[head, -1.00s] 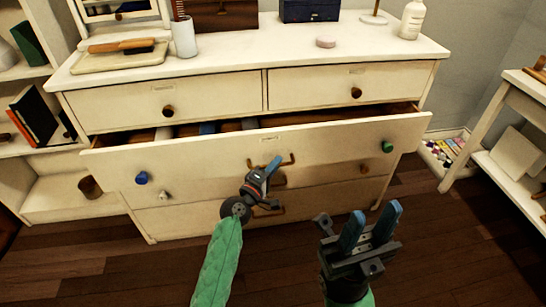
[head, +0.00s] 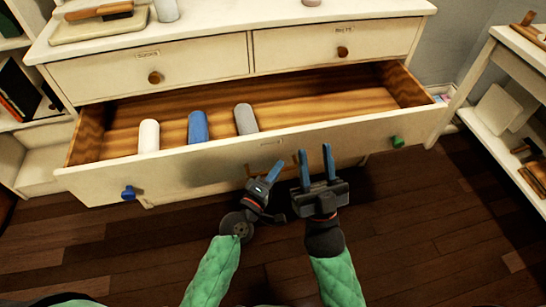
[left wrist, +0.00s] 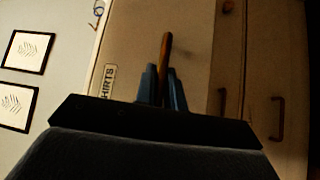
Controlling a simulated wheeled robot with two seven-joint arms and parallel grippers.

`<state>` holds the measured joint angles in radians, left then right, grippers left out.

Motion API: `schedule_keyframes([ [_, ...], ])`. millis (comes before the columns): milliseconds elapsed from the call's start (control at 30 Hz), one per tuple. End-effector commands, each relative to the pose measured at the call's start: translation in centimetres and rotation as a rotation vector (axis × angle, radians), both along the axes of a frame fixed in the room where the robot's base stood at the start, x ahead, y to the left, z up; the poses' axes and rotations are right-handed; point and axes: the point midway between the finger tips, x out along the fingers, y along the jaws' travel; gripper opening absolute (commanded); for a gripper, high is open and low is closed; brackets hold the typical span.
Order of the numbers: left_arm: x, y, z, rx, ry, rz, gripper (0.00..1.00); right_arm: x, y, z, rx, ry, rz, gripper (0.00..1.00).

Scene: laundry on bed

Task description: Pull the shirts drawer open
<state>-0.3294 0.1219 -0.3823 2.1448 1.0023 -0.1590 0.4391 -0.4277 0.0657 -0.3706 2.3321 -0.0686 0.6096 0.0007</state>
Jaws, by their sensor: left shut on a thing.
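The shirts drawer (head: 205,165) is the wide upper-middle drawer of a white dresser. It stands well out, its wooden inside showing with a white roll (head: 149,136), a blue roll (head: 198,127) and a grey roll (head: 245,119). Its front carries a SHIRTS label (left wrist: 107,82) in the left wrist view. My left gripper (head: 274,172) is at the middle of the drawer front, shut on its brown bar handle (left wrist: 165,55), which shows between the fingers in the left wrist view. My right gripper (head: 315,156) is open and empty, just right of it, in front of the drawer.
Two shut small drawers (head: 150,58) sit above, with round knobs. Lower drawers with bar handles (left wrist: 278,118) are below. A blue knob (head: 128,193) and a green knob (head: 397,142) stick out from the drawer front. A white shelf unit (head: 500,60) stands at right. The dark floor in front is clear.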

Motion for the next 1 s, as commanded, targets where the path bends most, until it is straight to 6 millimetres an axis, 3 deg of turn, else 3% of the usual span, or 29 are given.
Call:
schedule_keyframes([
  [200,-1.2,-0.3,-0.1,0.0,0.001,-0.001,0.0,1.0,0.4,-1.7,-0.018,0.068,0.004,0.36],
  [567,-1.3,-0.3,-0.1,0.0,0.001,0.0,0.0,1.1,0.4,-1.9,-0.019,0.077,0.004,0.36],
  [600,-1.3,-0.3,-0.1,0.0,0.001,0.0,0.13,1.1,0.4,-1.9,-0.02,0.076,0.005,0.36],
  [700,-1.3,-0.3,-0.1,0.0,0.001,0.0,0.32,1.1,0.4,-1.9,-0.019,0.075,0.005,0.36],
  [1000,-1.3,-0.3,0.0,0.0,0.0,0.0,0.33,1.1,0.4,-1.8,-0.019,0.073,0.005,0.36],
])
